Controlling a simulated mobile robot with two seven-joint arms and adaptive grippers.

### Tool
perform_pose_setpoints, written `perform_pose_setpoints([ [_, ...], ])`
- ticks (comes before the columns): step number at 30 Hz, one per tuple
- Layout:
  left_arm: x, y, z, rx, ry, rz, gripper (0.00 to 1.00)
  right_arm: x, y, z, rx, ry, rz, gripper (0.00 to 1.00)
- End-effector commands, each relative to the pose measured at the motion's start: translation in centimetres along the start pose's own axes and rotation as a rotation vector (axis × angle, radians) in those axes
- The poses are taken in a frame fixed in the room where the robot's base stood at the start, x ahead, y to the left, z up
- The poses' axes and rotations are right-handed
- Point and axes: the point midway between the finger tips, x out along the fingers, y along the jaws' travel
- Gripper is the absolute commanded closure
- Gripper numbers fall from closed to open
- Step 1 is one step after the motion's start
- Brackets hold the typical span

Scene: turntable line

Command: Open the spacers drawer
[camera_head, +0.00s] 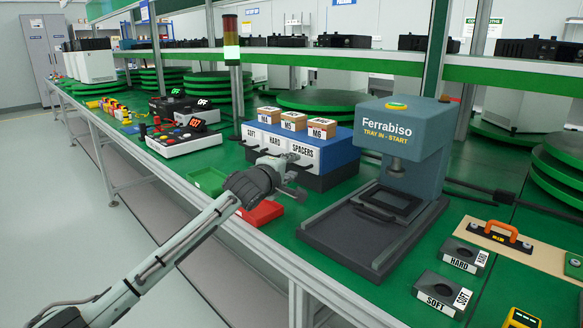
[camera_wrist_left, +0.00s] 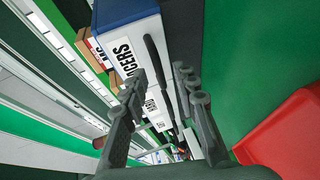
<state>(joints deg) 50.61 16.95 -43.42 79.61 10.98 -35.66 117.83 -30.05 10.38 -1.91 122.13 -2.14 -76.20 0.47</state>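The drawer unit (camera_head: 330,150) has a blue top and white labels reading SOFT, HARD and SPACERS. The spacers drawer (camera_head: 302,152) is at the right end of its front and appears shut. My left gripper (camera_head: 290,178) is in front of the unit, below the labels, and hides part of the lower front. In the left wrist view the gripper's two fingers (camera_wrist_left: 162,82) are apart. A dark bar-like handle (camera_wrist_left: 158,72) shows between them, beside the partly visible SPACERS label (camera_wrist_left: 124,58). I cannot tell whether the fingers touch it. My right gripper is not in view.
A red tray (camera_head: 262,214) lies below my left gripper, with a green tray (camera_head: 208,181) to its left. The Ferrabiso press (camera_head: 400,150) stands to the right. Three small boxes (camera_head: 293,121) sit on the unit. A control panel (camera_head: 183,140) stands to the left.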

Motion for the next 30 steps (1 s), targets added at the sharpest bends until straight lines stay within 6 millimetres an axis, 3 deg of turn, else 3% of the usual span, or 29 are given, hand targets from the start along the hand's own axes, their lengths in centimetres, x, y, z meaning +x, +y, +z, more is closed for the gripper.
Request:
perform_pose_setpoints([
  [9, 0.28, 0.02, 0.01, 0.001, 0.000, 0.001, 0.72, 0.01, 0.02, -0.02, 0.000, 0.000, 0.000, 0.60],
  [16, 0.27, 0.01, 0.00, 0.001, 0.000, 0.000, 1.00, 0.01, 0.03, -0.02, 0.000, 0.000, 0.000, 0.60],
  [30, 0.21, -0.01, 0.11, 0.000, -0.001, 0.000, 1.00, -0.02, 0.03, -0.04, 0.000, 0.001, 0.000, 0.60],
])
